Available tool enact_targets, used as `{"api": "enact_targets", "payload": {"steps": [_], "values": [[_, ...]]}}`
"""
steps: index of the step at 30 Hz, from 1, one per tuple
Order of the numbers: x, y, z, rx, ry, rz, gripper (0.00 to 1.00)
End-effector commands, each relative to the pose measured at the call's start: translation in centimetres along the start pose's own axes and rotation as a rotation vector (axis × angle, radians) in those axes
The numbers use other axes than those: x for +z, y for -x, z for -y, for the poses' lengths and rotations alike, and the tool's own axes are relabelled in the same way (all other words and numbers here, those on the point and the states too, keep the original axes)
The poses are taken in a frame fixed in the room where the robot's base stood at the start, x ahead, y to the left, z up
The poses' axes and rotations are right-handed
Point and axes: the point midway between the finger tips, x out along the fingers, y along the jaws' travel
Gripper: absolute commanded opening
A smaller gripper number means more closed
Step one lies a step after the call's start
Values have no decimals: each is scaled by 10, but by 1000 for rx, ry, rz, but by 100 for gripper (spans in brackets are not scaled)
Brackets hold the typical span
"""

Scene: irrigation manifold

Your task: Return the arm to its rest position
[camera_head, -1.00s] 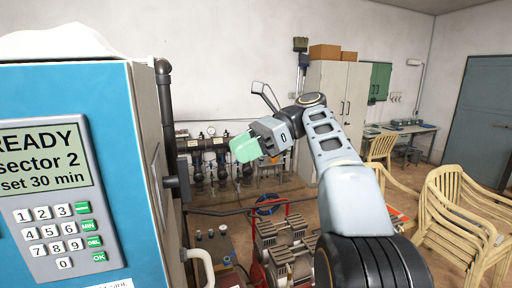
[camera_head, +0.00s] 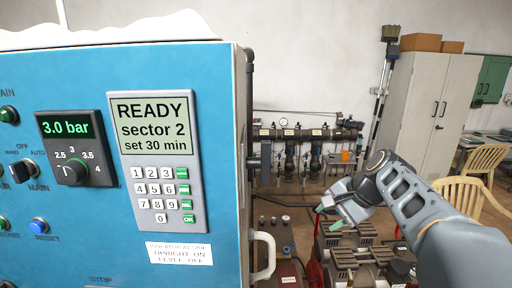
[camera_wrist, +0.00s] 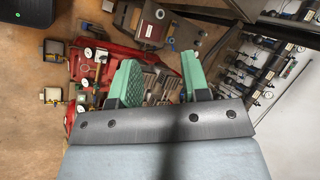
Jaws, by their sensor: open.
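My gripper (camera_head: 329,215) is at the right of the head view, in front of the pipe manifold and above the red-framed machinery. Its green fingers are apart and empty. They also show in the wrist view (camera_wrist: 160,82), spread, with nothing between them but the floor and equipment beyond. My arm reaches in from the lower right corner of the head view. The gripper is clear of the blue control cabinet (camera_head: 60,110), which stands to its left.
The cabinet's display (camera_head: 152,125) reads READY, sector 2, set 30 min. A pressure display (camera_head: 66,126) reads 3.0 bar. The manifold (camera_head: 305,145) runs along the back wall. A grey cupboard (camera_head: 432,110) and plastic chairs (camera_head: 484,160) stand at the right. Red-framed machinery (camera_head: 350,255) is below the arm.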

Motion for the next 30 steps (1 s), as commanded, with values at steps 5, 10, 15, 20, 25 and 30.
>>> {"api": "enact_targets", "payload": {"steps": [5,10,15,20,25,30], "values": [[27,-50,-91,253,519,-183,43],[55,-78,-151,407,849,-249,43],[78,-88,-174,426,944,-262,43],[87,-85,-168,397,981,-287,43],[89,-86,-167,395,985,-283,43],[88,-86,-167,395,984,-282,43]]}}
